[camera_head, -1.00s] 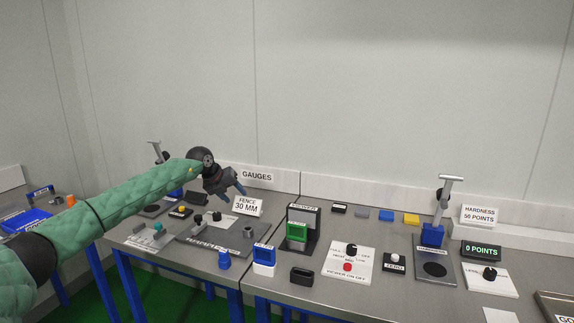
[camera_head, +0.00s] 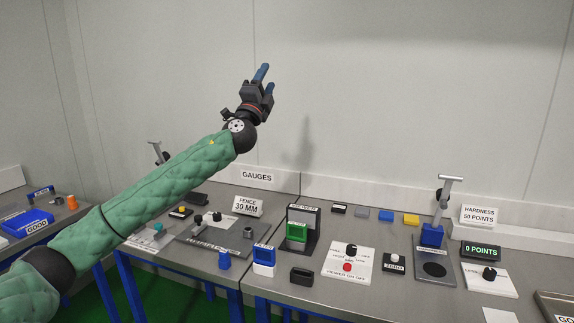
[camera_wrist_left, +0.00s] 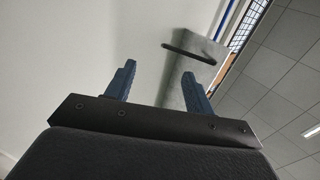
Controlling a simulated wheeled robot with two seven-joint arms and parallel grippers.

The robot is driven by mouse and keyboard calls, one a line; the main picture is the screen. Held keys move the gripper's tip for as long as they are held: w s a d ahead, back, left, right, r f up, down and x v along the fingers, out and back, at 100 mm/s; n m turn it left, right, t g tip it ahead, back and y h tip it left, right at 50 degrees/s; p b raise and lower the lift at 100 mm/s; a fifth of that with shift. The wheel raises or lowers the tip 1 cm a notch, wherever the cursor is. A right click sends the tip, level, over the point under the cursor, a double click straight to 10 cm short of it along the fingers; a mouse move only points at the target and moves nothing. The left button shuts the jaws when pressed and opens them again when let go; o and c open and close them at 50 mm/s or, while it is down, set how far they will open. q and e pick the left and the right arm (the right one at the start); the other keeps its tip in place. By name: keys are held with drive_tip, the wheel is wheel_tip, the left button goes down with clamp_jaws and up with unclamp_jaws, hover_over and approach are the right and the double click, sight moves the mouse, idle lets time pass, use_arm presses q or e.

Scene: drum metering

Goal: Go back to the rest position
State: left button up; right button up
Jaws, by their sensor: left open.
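My left gripper (camera_head: 264,79) is raised above the tables in front of the pale wall, pointing up. It is open and empty. Its two blue fingers (camera_wrist_left: 158,85) stand apart in the left wrist view, with nothing between them but wall and a grey panel behind. My left arm in its green quilted sleeve reaches up from the lower left and hides part of the left table. My right gripper is not in view.
A blue tray (camera_head: 27,222) is at far left. The air around the gripper is clear.

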use_arm(q)
drive_tip(key=s+a+f+n+g+y, duration=0.3)
drive_tip(key=s+f+n, duration=0.35)
drive_tip(key=f, duration=0.55)
drive_tip(key=s+f+n+g+y, duration=0.45)
drive_tip(key=s+f, duration=0.25)
drive_tip(key=f, duration=0.5)
drive_tip(key=s+a+f+n+g+y, duration=0.3)
drive_tip(key=s+f+n, duration=0.35)
drive_tip(key=f, duration=0.55)
drive_tip(key=s+a+f+n+g+h, duration=0.1)
drive_tip(key=s+f+g, duration=0.4)
drive_tip(key=s+f, duration=1.4)
drive_tip(key=s+a+f+n+g+h, duration=0.1)
drive_tip(key=s+f+g, duration=0.5)
drive_tip(key=s+f, duration=1.3)
drive_tip(key=s+n, duration=0.1)
drive_tip(key=s, duration=0.4)
drive_tip(key=shift+s+f+p, duration=0.15)
drive_tip(key=shift+f+p, duration=0.15)
drive_tip(key=shift+f, duration=0.05)
drive_tip(key=shift+n, duration=0.25)
